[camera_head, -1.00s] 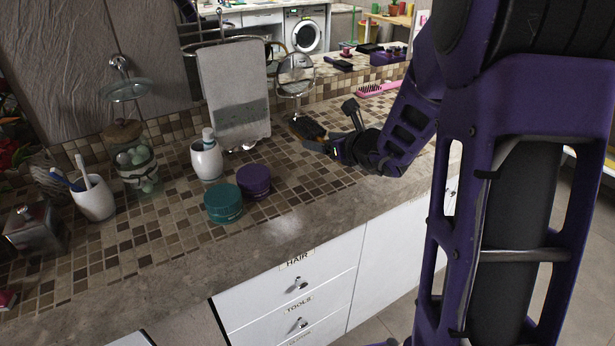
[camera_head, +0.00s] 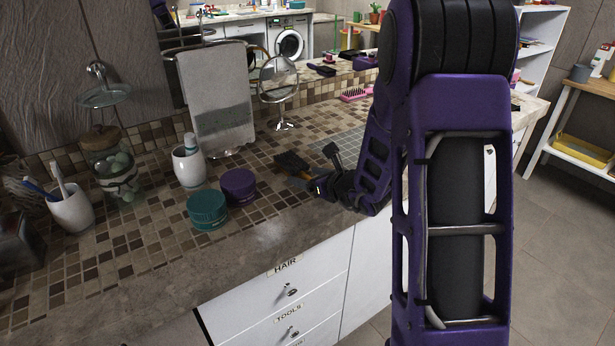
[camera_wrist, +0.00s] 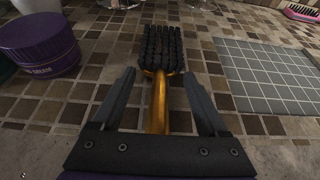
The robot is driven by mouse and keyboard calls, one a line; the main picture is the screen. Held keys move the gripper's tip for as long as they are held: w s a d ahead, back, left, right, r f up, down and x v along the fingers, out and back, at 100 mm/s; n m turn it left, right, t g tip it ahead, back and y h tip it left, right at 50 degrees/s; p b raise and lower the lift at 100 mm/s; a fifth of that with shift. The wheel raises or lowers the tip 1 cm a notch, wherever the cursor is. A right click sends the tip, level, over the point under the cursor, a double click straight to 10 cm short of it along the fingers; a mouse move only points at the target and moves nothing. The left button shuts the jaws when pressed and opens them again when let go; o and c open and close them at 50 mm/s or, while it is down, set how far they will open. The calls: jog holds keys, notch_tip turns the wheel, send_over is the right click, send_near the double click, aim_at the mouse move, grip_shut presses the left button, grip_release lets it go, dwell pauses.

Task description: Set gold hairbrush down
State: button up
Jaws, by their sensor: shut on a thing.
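The gold hairbrush shows in the wrist view, with its gold handle (camera_wrist: 159,108) between my fingers and its black bristle head (camera_wrist: 163,49) pointing away. My gripper (camera_wrist: 162,103) is shut on the handle. In the head view the dark bristle head (camera_head: 291,162) points left from my gripper (camera_head: 318,179), low over the tiled counter (camera_head: 163,236), right of the purple jar. I cannot tell whether the brush touches the tiles.
A purple jar (camera_head: 238,186) and a teal jar (camera_head: 207,209) stand left of the brush. A grey gridded patch (camera_wrist: 268,78) lies to its right. A round mirror (camera_head: 278,80) and a pink brush (camera_head: 355,94) are farther back. Tiles around the brush are clear.

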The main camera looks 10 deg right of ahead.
jog(key=shift+f, duration=0.2)
jog(key=o, duration=1.3)
jog(key=shift+r, duration=0.15)
